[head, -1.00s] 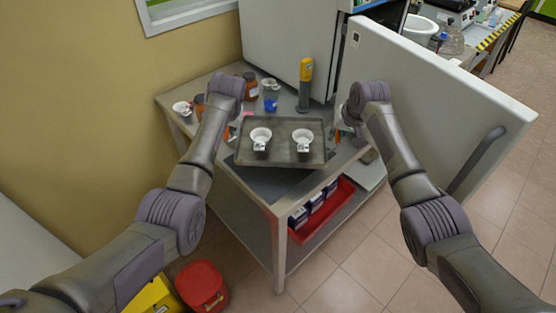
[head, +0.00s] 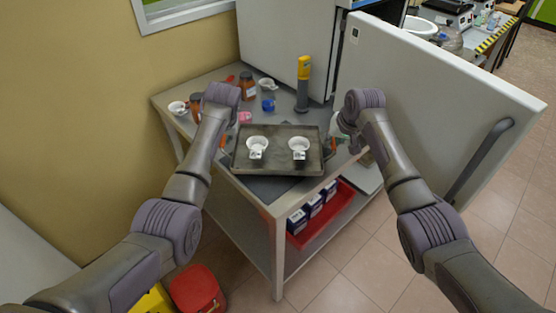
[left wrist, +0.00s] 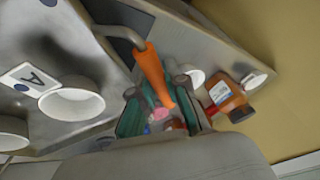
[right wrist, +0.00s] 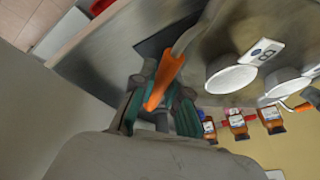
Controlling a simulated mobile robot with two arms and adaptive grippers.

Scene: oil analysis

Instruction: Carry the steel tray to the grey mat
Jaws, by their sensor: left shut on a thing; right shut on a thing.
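The steel tray (head: 278,166) is at the middle of the head view, looking roughly level. It carries two white bowls (head: 257,143) (head: 299,143) with label cards; an A card (left wrist: 28,78) shows in the left wrist view. My left gripper (head: 224,140) is shut on the tray's left orange handle (left wrist: 154,72). My right gripper (head: 338,136) is shut on its right orange handle (right wrist: 165,78). The grey mat (head: 268,189) shows as a dark strip at the tray's near edge, mostly hidden beneath it. I cannot tell whether tray and mat touch.
The table (head: 170,103) also holds brown bottles (head: 248,84), a blue cup (head: 267,105), small white bowls (head: 178,107) and a yellow-topped device (head: 303,82) behind the tray. An open white door (head: 430,90) stands close to my right arm. A red bin (head: 340,208) sits on the lower shelf.

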